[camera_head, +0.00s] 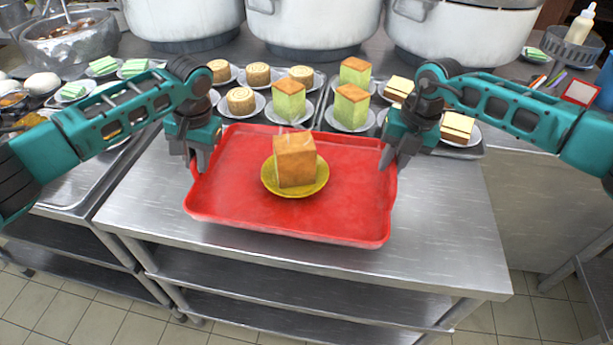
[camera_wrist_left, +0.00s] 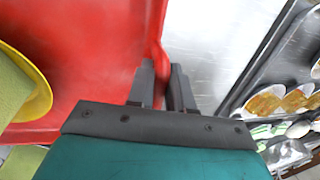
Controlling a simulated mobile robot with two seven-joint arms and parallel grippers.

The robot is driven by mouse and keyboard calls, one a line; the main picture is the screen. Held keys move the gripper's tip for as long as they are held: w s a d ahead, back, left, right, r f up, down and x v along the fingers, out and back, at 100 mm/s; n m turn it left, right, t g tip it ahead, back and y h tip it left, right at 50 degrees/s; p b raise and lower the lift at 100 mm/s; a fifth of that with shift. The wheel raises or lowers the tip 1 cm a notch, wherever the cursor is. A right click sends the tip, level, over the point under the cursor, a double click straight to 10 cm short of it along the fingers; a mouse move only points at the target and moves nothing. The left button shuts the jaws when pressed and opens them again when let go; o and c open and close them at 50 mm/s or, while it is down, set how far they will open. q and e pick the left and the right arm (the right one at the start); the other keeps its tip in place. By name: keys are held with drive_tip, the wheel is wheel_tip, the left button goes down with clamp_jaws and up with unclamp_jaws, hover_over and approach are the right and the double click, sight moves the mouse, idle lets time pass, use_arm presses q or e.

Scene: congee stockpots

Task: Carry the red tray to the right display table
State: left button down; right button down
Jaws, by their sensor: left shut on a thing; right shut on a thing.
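The red tray (camera_head: 225,205) is over the front of the steel table in the head view. A yellow plate (camera_head: 268,184) with a brown-topped cake (camera_head: 296,160) on it sits near the tray's middle. My left gripper (camera_head: 198,168) is shut on the tray's left rim. My right gripper (camera_head: 388,163) is at the tray's right rim and shut on it. In the left wrist view the fingers (camera_wrist_left: 163,90) pinch the tray's red rim (camera_wrist_left: 157,50), with part of the yellow plate (camera_wrist_left: 38,98) at the left. I cannot tell whether the tray touches the table.
The steel table (camera_head: 440,230) has bare surface right of the tray. Behind the tray stand trays of small plated cakes (camera_head: 289,100), then large stockpots (camera_head: 315,25). A metal bowl (camera_head: 70,40) is at the back left. A basket (camera_head: 570,45) is at the back right.

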sight(206, 174)
use_arm(q)
drive_tip(key=shift+w+d, duration=0.3)
drive_tip(key=shift+w, duration=0.05)
use_arm(e)
drive_tip(key=shift+w+d+r, duration=0.1)
drive_tip(key=shift+w+d, duration=0.3)
use_arm(q)
drive_tip(key=shift+f, duration=0.2)
use_arm(e)
drive_tip(key=shift+f, duration=0.2)
